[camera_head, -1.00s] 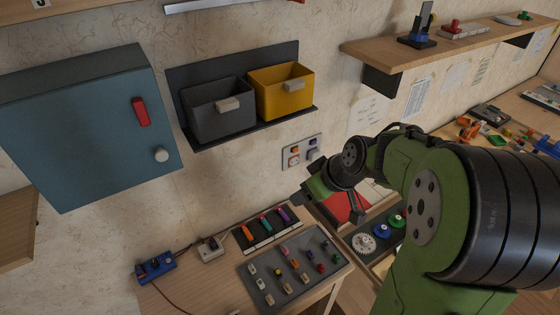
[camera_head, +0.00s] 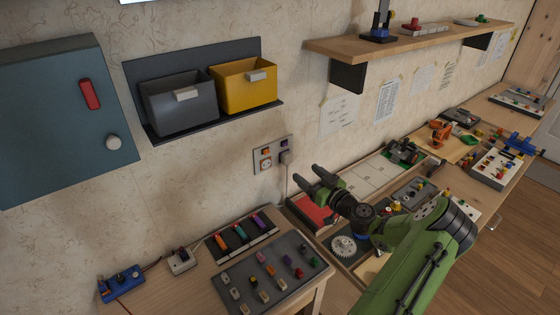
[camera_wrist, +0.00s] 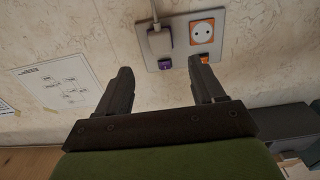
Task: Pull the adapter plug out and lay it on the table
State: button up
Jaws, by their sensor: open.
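The grey adapter plug (camera_head: 286,157) sits in the right outlet of the grey wall panel (camera_head: 256,166), with a cable hanging from it. In the wrist view the plug (camera_wrist: 159,42) is at the upper middle, its cable running to the top edge. My gripper (camera_head: 309,171) is open and empty, to the right of the panel and apart from the plug in the head view. In the wrist view its fingers (camera_wrist: 160,68) point toward the panel and stand apart, with the plug beyond the gap between them. The wooden table (camera_head: 198,290) is below.
Beside the plug are a round outlet with an orange ring (camera_head: 265,164), a purple switch (camera_wrist: 165,64) and an orange switch (camera_head: 265,151). A grey peg board (camera_head: 238,285) and a tray of coloured pieces (camera_head: 222,254) cover much of the table. A yellow bin (camera_head: 243,94) hangs above.

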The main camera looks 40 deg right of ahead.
aim_at(289, 160)
jog(key=w, duration=0.8)
jog(key=shift+w+d+f, duration=0.1)
jog(key=shift+d+f, duration=0.05)
jog(key=shift+d, duration=0.25)
jog(key=shift+w+d, duration=0.1)
jog(key=shift+w, duration=0.3)
jog(key=shift+b, duration=1.05)
jog(key=shift+c, duration=0.3)
grip_shut()
jog(key=s+b, duration=0.3)
jog(key=s, duration=0.3)
jog(key=shift+a, duration=0.4)
dwell(0.8)
